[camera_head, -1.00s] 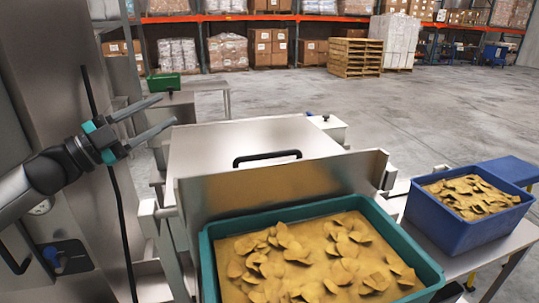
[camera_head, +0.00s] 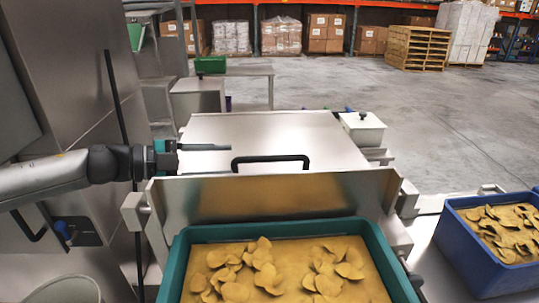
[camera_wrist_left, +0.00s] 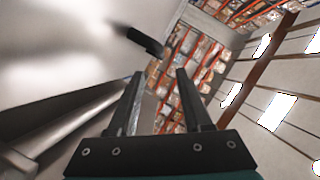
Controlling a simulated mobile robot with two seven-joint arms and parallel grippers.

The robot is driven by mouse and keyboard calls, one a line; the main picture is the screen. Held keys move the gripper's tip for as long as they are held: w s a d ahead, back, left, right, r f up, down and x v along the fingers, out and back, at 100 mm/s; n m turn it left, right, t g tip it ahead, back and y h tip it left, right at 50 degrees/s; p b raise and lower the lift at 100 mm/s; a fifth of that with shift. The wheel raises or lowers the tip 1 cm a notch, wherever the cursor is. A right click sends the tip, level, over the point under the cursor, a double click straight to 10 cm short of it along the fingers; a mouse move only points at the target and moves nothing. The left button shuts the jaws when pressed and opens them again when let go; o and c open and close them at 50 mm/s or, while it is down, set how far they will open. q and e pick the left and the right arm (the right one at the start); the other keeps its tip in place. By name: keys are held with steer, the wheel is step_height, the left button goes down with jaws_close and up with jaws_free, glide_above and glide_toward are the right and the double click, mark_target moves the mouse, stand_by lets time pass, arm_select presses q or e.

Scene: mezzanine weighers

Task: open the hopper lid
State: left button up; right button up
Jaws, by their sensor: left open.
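The hopper lid (camera_head: 270,130) is a flat steel panel lying shut behind the upright steel front plate. Its black bar handle (camera_head: 271,160) stands near the lid's front edge. In the left wrist view, a dark bar that looks like the handle (camera_wrist_left: 141,41) shows ahead of the fingertips, on a bright steel surface. My left gripper (camera_head: 227,150) comes in from the left, just left of the handle and apart from it. Its fingers point right. In the wrist view its two fingers (camera_wrist_left: 160,75) are spread with nothing between them. My right gripper is not in view.
A teal tray of chips (camera_head: 180,262) sits in front of the steel front plate (camera_head: 170,205). A blue crate of chips (camera_head: 480,262) stands at the right. A tall steel cabinet (camera_head: 75,90) is at the left. A white box (camera_head: 362,130) stands beyond the lid's right side.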

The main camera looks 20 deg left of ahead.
mark_target(260, 159)
arm_select(q)
steer(key=p+x, duration=0.1)
steer(key=x, duration=1)
steer(key=shift+w+d, duration=0.1)
steer(key=shift+d, duration=0.05)
jaws_close()
stand_by(1.1)
